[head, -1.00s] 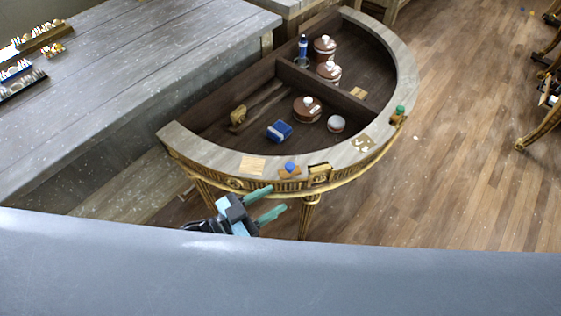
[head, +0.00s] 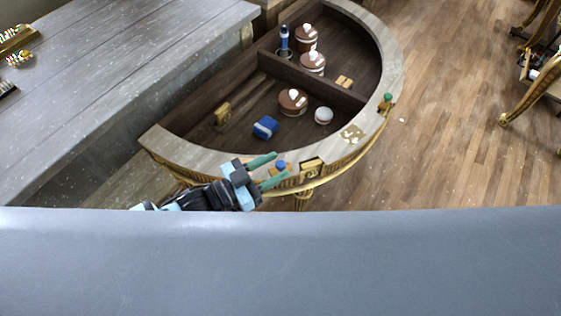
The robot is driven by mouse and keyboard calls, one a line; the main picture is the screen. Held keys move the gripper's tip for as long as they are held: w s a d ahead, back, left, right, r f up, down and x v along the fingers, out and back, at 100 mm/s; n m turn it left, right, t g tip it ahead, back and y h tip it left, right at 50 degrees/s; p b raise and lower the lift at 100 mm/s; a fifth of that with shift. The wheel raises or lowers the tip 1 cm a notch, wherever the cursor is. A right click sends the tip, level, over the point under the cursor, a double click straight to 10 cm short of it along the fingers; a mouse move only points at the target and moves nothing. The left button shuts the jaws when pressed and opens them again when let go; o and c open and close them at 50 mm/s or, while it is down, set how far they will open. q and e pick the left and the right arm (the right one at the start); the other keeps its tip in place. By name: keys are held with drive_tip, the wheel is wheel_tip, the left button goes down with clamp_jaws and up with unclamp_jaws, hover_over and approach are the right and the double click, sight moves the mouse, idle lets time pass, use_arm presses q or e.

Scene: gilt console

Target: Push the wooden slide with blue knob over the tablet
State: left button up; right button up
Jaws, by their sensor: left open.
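The wooden slide with blue knob (head: 281,165) sits on the front rim of the curved gilt console (head: 190,152). My left gripper (head: 273,168) is open at that rim, its two green fingers pointing right. In the picture its fingertips lie on either side of the blue knob; I cannot tell whether they touch it. The light tablet on the rim to the left of the slide is hidden behind my left gripper. My right gripper is not in view.
A gold block (head: 312,166) stands just right of the slide, and a green knob (head: 387,98) is farther along the rim. A grey table (head: 110,90) stands left.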

use_arm(q)
drive_tip(key=shift+x, duration=1.2)
clamp_jaws()
